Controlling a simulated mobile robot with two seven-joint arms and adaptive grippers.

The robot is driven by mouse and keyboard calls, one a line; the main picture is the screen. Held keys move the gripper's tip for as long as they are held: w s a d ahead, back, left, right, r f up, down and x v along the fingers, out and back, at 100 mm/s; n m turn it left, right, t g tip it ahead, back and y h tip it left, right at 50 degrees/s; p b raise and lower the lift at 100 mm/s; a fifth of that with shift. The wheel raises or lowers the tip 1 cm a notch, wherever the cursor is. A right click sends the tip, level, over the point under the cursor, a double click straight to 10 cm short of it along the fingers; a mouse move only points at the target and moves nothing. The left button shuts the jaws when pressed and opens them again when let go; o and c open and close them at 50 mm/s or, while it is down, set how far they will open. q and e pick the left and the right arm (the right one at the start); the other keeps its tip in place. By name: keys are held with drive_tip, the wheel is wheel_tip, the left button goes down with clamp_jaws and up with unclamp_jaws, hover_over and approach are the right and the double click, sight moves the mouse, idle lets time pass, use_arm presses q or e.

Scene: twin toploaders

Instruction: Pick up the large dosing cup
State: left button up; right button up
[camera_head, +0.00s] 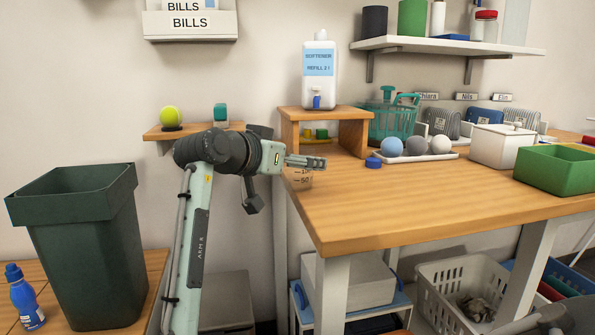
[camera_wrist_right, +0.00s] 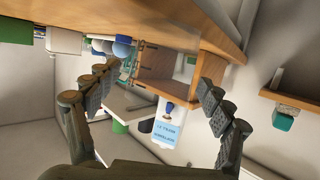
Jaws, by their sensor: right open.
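The large dosing cup (camera_head: 301,180) is clear, with dark measuring marks. It stands near the left edge of the wooden table (camera_head: 430,200), in front of the small wooden riser (camera_head: 288,114). In the right wrist view the clear cup (camera_wrist_right: 146,62) shows upside down between the spread fingers, against the riser. My right gripper (camera_head: 318,162) is open and level with the cup, its fingers overlapping the cup's upper part in the head view. In the wrist view the gripper (camera_wrist_right: 158,78) holds nothing. Whether a finger touches the cup cannot be told. My left gripper is not in view.
A softener bottle (camera_head: 320,72) stands on the riser, with small yellow and green pieces beneath. A dark bin (camera_head: 78,250) stands left. The table front is clear.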

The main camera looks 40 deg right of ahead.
drive_tip(key=shift+w+d+f, duration=0.1)
drive_tip(key=shift+d, duration=0.25)
drive_tip(key=shift+c, duration=0.5)
drive_tip(key=c, duration=1)
drive_tip(key=shift+o, duration=0.2)
